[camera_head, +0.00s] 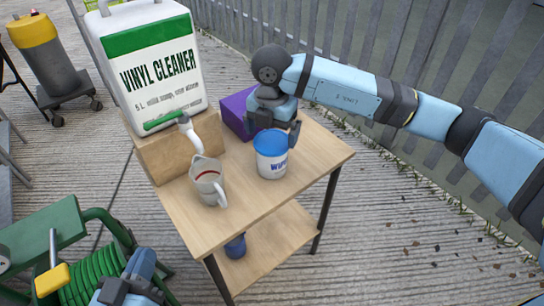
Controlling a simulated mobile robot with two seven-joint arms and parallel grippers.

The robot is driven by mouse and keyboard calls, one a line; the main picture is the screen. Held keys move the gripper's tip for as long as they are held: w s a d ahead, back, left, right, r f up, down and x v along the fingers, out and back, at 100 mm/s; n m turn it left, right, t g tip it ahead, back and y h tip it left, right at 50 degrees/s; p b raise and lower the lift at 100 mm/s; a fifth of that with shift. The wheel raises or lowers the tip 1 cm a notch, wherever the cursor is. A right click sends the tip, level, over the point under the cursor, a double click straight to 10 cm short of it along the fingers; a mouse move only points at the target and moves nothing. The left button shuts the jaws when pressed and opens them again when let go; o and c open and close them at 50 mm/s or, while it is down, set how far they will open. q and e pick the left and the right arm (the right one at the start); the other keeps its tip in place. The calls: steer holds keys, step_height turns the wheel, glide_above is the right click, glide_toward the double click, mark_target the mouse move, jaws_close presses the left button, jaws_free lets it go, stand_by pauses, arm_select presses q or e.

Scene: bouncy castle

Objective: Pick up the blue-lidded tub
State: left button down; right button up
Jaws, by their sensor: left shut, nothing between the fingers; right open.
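The blue-lidded tub (272,160) is white with blue lettering. It stands upright on the wooden table (312,160), near its middle. My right gripper (274,127) is open, with its fingers pointing down at the back edge of the blue lid. Whether a finger touches the lid I cannot tell. My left gripper (128,292) is shut and empty at the bottom left, low in front of the table and far from the tub; the frame edge cuts off part of that arm.
A grey measuring jug (208,184) stands left of the tub. A large vinyl cleaner bottle (158,75) with a tap sits on a wooden block (165,150) at the left. A purple box (237,113) is behind the tub. A green hose reel (95,275) is at lower left.

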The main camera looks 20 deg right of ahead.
mark_target(272, 140)
step_height(272, 140, down, 5)
steer(key=shift+d+r+b, duration=0.1)
steer(key=shift+b, duration=0.8)
steer(key=shift+f, duration=0.3)
arm_select(q)
steer(key=r, duration=0.1)
steer(key=d+r+t+h, duration=0.1)
steer(key=r, duration=0.1)
steer(key=shift+s+r, duration=0.15)
steer(key=shift+r, duration=0.1)
arm_select(e)
steer(key=c, duration=0.7)
steer(key=shift+r, duration=0.1)
steer(key=shift+r, duration=0.1)
